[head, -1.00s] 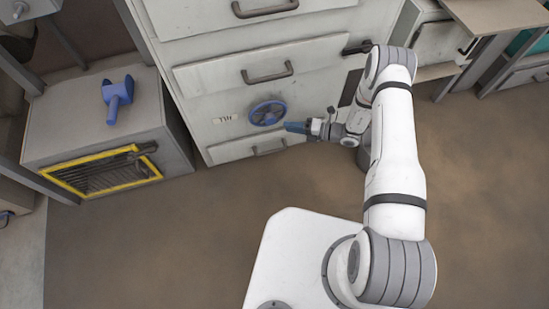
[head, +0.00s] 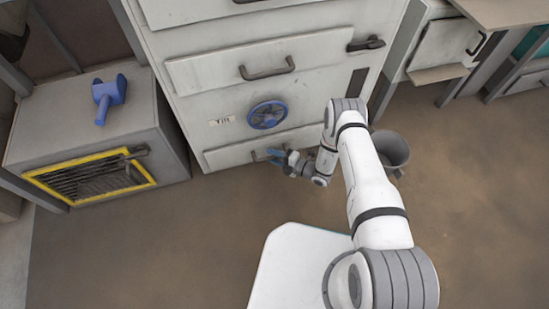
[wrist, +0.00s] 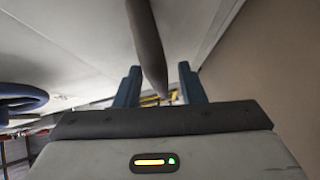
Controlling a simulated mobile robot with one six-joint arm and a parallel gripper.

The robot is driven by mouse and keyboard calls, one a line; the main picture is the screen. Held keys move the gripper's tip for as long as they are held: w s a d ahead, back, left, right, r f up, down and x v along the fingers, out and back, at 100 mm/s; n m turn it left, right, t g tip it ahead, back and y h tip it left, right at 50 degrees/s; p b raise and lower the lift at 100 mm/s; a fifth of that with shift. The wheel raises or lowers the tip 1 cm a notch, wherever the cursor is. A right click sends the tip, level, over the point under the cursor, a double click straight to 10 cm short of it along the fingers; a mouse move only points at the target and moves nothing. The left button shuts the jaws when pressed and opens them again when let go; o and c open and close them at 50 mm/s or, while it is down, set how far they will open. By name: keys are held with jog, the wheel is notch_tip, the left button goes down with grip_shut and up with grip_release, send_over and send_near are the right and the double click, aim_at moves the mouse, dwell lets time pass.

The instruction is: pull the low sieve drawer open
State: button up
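The low sieve drawer (head: 225,157) is a pale front at the foot of the cabinet, below the blue handwheel, and looks closed. In the wrist view a dark handle bar (wrist: 147,42) runs down between the two blue fingers of my gripper (wrist: 160,88). The fingers stand apart, with a gap showing on both sides of the bar. I cannot see them pressing on it.
The blue handwheel (head: 268,115) is just above the drawer and also at the left of the wrist view (wrist: 20,97). A grey box with a yellow-framed grille (head: 90,180) stands left, carrying a blue scoop-like object (head: 110,95). A grey bin (head: 392,150) stands right. Floor before the drawer is clear.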

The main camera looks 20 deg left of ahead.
jog(key=shift+w+a, duration=0.1)
jog(key=shift+a, duration=0.15)
jog(key=shift+c, duration=0.2)
grip_shut()
